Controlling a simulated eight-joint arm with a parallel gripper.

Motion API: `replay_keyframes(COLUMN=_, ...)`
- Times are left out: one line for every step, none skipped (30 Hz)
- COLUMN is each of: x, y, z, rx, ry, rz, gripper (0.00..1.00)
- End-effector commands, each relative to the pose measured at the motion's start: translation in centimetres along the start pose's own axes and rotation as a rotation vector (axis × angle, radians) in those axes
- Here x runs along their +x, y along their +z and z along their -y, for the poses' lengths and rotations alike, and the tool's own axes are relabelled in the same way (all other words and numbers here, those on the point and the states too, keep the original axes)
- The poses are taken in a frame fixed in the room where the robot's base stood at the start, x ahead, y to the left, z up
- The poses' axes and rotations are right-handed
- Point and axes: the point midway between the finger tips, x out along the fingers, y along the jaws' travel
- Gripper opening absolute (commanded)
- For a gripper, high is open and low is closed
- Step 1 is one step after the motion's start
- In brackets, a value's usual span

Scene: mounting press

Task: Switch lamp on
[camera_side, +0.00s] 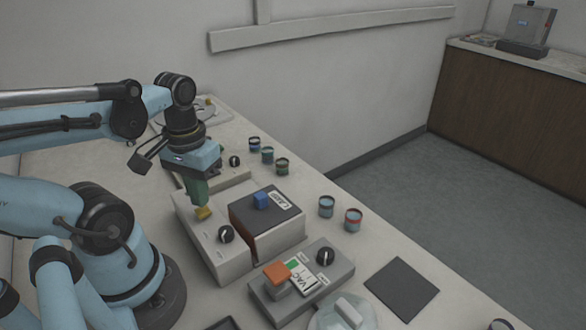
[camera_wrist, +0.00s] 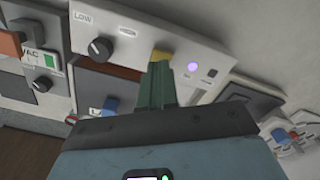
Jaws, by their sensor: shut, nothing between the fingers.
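My gripper (camera_side: 199,204) points down with its green fingers shut, over the light-grey control box (camera_side: 209,262). Its tips are at a yellow switch (camera_side: 204,213) on that box; I cannot tell whether they touch it. In the wrist view the fingers (camera_wrist: 158,68) partly cover the yellow switch (camera_wrist: 160,56). A purple light (camera_wrist: 193,66) glows beside the switch. A black knob (camera_wrist: 100,48) sits between the LOW and HIGH marks on the same panel. A dark-topped block (camera_side: 283,212) beside it carries a blue knob (camera_side: 261,199) and a white label, whose first letter looks like L.
A VAC panel (camera_side: 314,294) with an orange block (camera_side: 277,273) and a black knob (camera_side: 325,256) stands in front. A dark square pad (camera_side: 401,288) lies at right. Another control panel stands behind my gripper.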

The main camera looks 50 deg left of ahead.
Motion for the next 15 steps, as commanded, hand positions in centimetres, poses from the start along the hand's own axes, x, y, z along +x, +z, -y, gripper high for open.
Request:
replay_keyframes(x=0.0, y=0.0, z=0.0, rx=0.000, ry=0.000, rz=0.000, gripper=0.00)
replay_keyframes(x=0.0, y=0.0, z=0.0, rx=0.000, ry=0.000, rz=0.000, gripper=0.00)
replay_keyframes(x=0.0, y=0.0, z=0.0, rx=0.000, ry=0.000, rz=0.000, gripper=0.00)
replay_keyframes(x=0.0, y=0.0, z=0.0, rx=0.000, ry=0.000, rz=0.000, gripper=0.00)
replay_keyframes(x=-0.1, y=0.0, z=0.0, rx=0.000, ry=0.000, rz=0.000, gripper=0.00)
replay_keyframes(x=-0.2, y=0.0, z=0.0, rx=0.000, ry=0.000, rz=0.000, gripper=0.00)
replay_keyframes(x=-0.4, y=0.0, z=0.0, rx=0.000, ry=0.000, rz=0.000, gripper=0.00)
replay_keyframes(x=-0.6, y=0.0, z=0.0, rx=0.000, ry=0.000, rz=0.000, gripper=0.00)
replay_keyframes(x=-0.9, y=0.0, z=0.0, rx=0.000, ry=0.000, rz=0.000, gripper=0.00)
replay_keyframes(x=-1.2, y=0.0, z=0.0, rx=0.000, ry=0.000, rz=0.000, gripper=0.00)
replay_keyframes(x=-1.5, y=0.0, z=0.0, rx=0.000, ry=0.000, rz=0.000, gripper=0.00)
replay_keyframes(x=-1.9, y=0.0, z=0.0, rx=0.000, ry=0.000, rz=0.000, gripper=0.00)
replay_keyframes(x=-2.1, y=0.0, z=0.0, rx=0.000, ry=0.000, rz=0.000, gripper=0.00)
replay_keyframes(x=-2.4, y=0.0, z=0.0, rx=0.000, ry=0.000, rz=0.000, gripper=0.00)
replay_keyframes(x=-2.8, y=0.0, z=0.0, rx=0.000, ry=0.000, rz=0.000, gripper=0.00)
